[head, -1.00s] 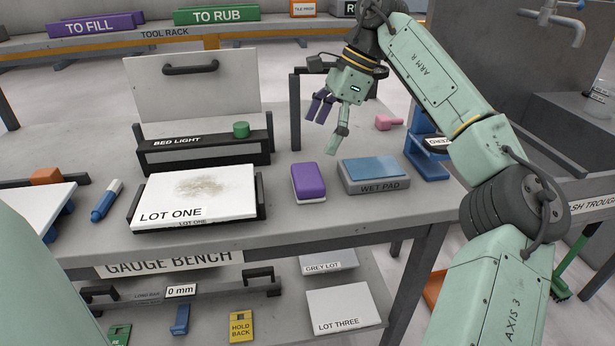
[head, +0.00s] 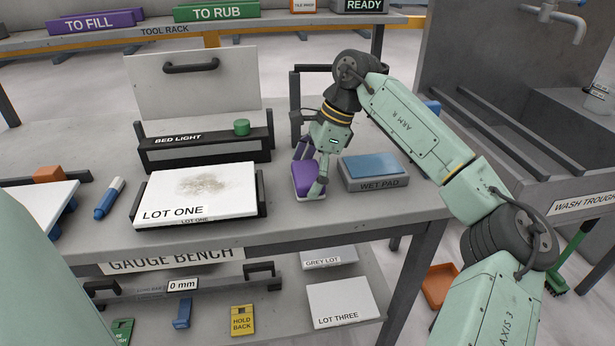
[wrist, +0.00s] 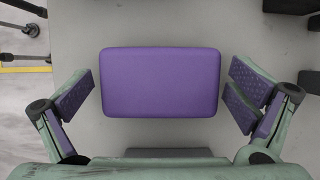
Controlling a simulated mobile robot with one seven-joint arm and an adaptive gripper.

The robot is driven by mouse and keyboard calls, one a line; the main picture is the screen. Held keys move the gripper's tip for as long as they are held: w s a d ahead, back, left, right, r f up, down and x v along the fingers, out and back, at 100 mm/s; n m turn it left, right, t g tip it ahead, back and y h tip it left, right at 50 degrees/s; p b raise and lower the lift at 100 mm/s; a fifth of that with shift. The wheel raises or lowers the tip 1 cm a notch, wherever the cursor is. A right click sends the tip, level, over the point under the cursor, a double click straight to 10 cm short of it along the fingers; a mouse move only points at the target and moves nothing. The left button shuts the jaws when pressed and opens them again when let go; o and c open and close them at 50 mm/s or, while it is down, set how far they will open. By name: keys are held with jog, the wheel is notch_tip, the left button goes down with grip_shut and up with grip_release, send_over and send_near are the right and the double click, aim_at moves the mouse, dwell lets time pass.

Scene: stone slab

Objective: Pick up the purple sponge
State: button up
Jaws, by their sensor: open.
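The purple sponge (head: 304,182) lies on the grey bench top, between the LOT ONE slab and the wet pad. In the wrist view the sponge (wrist: 160,82) lies crosswise between my open fingers, with a gap on each side. My gripper (head: 309,172) is low over the sponge in the head view, its fingers on either side and partly hiding it. In the wrist view my gripper (wrist: 162,100) shows purple-padded fingers spread wide, and nothing is held.
The WET PAD block (head: 374,174) stands just right of the sponge. The LOT ONE slab (head: 197,193) in its dark holder is to the left. The BED LIGHT bar (head: 205,149) with a green knob stands behind. The bench's front edge is close in front.

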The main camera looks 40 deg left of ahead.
aim_at(302, 172)
jog(key=shift+c, duration=0.2)
jog(key=c, duration=0.8)
jog(key=shift+r, duration=0.1)
jog(key=shift+r, duration=0.55)
notch_tip(302, 172, up, 2)
jog(key=shift+b, duration=0.55)
jog(key=s+d+b, duration=0.1)
jog(key=s+d, duration=0.1)
jog(key=s, duration=0.2)
jog(key=s+d+r+b, duration=0.1)
jog(key=s+d+b, duration=0.1)
jog(key=s, duration=0.3)
jog(key=s+d+b, duration=0.1)
jog(key=s+d, duration=0.2)
jog(key=s, duration=0.2)
jog(key=shift+d+r, duration=0.3)
jog(key=shift+r, duration=0.05)
